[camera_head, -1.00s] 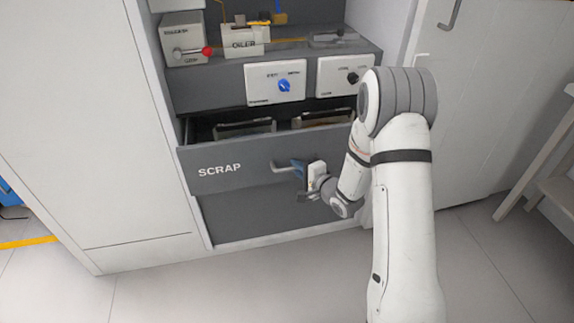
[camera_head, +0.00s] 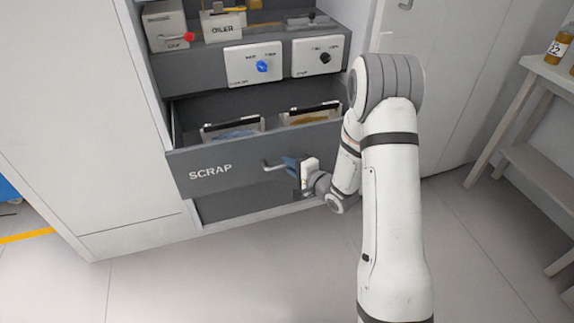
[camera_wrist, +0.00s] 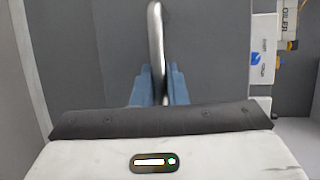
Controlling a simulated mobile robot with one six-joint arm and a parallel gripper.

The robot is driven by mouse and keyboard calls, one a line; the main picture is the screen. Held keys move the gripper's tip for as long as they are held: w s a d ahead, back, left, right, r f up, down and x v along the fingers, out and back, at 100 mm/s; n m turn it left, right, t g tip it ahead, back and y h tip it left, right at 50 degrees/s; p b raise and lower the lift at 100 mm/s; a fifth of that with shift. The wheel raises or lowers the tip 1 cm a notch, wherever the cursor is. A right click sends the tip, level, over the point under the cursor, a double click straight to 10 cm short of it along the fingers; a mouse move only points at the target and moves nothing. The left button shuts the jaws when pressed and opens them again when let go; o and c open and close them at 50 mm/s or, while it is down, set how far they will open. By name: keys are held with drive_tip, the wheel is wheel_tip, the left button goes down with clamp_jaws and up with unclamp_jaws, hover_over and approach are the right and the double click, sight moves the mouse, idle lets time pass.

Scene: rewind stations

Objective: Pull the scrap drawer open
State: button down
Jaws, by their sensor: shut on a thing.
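The grey scrap drawer (camera_head: 228,172), marked SCRAP on its front, stands pulled out from the cabinet. Inside it are two bins, one with bluish contents (camera_head: 233,131) and one with yellowish contents (camera_head: 311,115). The drawer's metal bar handle (camera_head: 271,166) sits on the front; it also shows in the wrist view (camera_wrist: 155,40). My gripper (camera_head: 294,164) is at the handle. In the wrist view its blue fingers (camera_wrist: 157,88) are shut around the bar. The right end of the handle is hidden by the fingers in the head view.
Above the drawer are two white panels with a blue knob (camera_head: 262,66) and a black knob (camera_head: 325,58). A box marked OILER (camera_head: 222,27) and a red-tipped lever (camera_head: 189,37) stand on the shelf. A side table (camera_head: 520,150) is at right. The floor in front is clear.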

drive_tip(key=shift+w+d, duration=0.1)
drive_tip(key=shift+d, duration=0.1)
drive_tip(key=c, duration=1.7)
unclamp_jaws()
drive_tip(key=shift+o, duration=1.2)
drive_tip(key=shift+a, duration=0.1)
drive_tip(key=p+v, duration=0.1)
drive_tip(key=v, duration=0.6)
drive_tip(key=shift+s+p, duration=0.3)
drive_tip(key=shift+s, duration=0.05)
drive_tip(key=shift+d+r, duration=0.1)
drive_tip(key=shift+d, duration=0.15)
